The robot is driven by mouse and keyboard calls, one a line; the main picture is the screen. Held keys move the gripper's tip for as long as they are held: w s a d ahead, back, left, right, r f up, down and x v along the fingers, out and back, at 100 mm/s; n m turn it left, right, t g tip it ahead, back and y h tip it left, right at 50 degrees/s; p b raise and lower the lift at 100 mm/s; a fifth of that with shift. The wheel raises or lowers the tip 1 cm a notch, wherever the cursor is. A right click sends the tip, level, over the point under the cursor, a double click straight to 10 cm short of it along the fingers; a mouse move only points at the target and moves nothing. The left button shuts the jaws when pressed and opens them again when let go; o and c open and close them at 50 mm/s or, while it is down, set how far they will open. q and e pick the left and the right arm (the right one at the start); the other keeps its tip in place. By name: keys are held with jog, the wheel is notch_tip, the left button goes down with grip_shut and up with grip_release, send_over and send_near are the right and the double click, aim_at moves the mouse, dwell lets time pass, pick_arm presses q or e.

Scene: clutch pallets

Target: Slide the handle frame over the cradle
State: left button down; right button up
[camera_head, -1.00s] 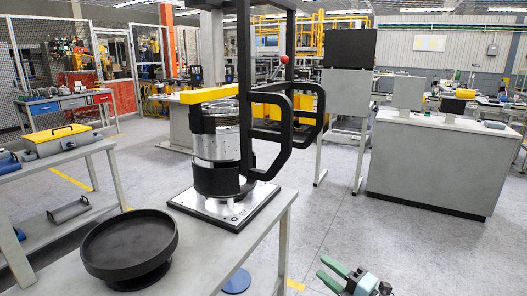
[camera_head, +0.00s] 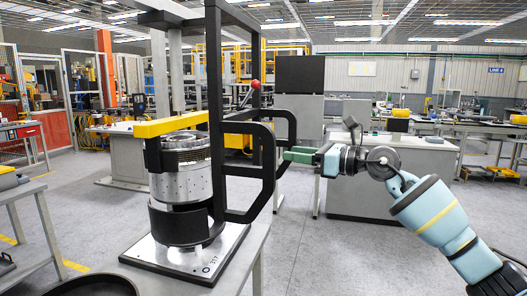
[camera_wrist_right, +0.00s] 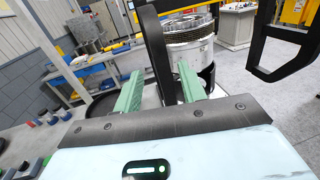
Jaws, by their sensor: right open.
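The black handle frame (camera_head: 214,110) stands upright at the right side of the cradle, with two rounded handle loops (camera_head: 268,190) facing right. The cradle (camera_head: 181,232) stands on a bright metal base plate and holds a silver perforated drum (camera_head: 183,184). A yellow bar (camera_head: 172,126) lies across its top. My right gripper (camera_head: 300,155) is open, its green fingers pointing left close to the outer handle loop; contact cannot be told. In the right wrist view, a black upright of the frame (camera_wrist_right: 155,45) shows between the open fingers (camera_wrist_right: 160,90), with the drum (camera_wrist_right: 190,52) behind. My left gripper is out of view.
The cradle's table (camera_head: 240,262) has a black round tray (camera_head: 85,287) at its front left. A grey cabinet (camera_head: 375,190) stands behind my right arm. Another bench (camera_head: 30,188) is at the left. Open floor lies right of the table.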

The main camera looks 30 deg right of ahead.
aim_at(269, 169)
jog(key=shift+p+x, duration=0.85)
jog(key=shift+x, duration=3.05)
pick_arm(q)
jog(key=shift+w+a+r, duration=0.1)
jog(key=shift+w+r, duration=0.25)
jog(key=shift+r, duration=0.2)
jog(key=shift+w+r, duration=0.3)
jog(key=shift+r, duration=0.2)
pick_arm(e)
grip_shut()
